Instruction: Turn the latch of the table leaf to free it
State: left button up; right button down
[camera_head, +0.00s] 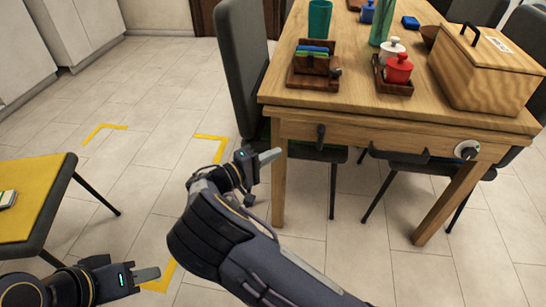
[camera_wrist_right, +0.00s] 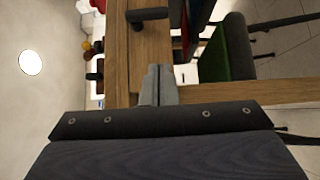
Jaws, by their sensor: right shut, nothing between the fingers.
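The wooden table (camera_head: 390,122) has a black upright latch-like piece (camera_head: 320,137) on its front apron, near the left leg. A dark bar across the wood in the right wrist view (camera_wrist_right: 147,14) looks like the same piece. A white round fitting with a dark knob (camera_head: 467,150) sits further right on the apron. My right gripper (camera_head: 270,156) is shut and empty, left of the table's front-left leg and apart from the latch; its fingertips also show in the right wrist view (camera_wrist_right: 160,72). My left gripper (camera_head: 146,275) is low at the left, away from the table; its jaw gap is unclear.
Grey chairs (camera_head: 240,65) stand around the table. A wooden box (camera_head: 480,75), small jars (camera_head: 398,68) and a caddy (camera_head: 312,66) stand on top.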

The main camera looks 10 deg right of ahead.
aim_at(321, 138)
jog(key=w+d+b, duration=0.2)
jog(key=d, duration=0.7)
jog(key=shift+d, duration=0.35)
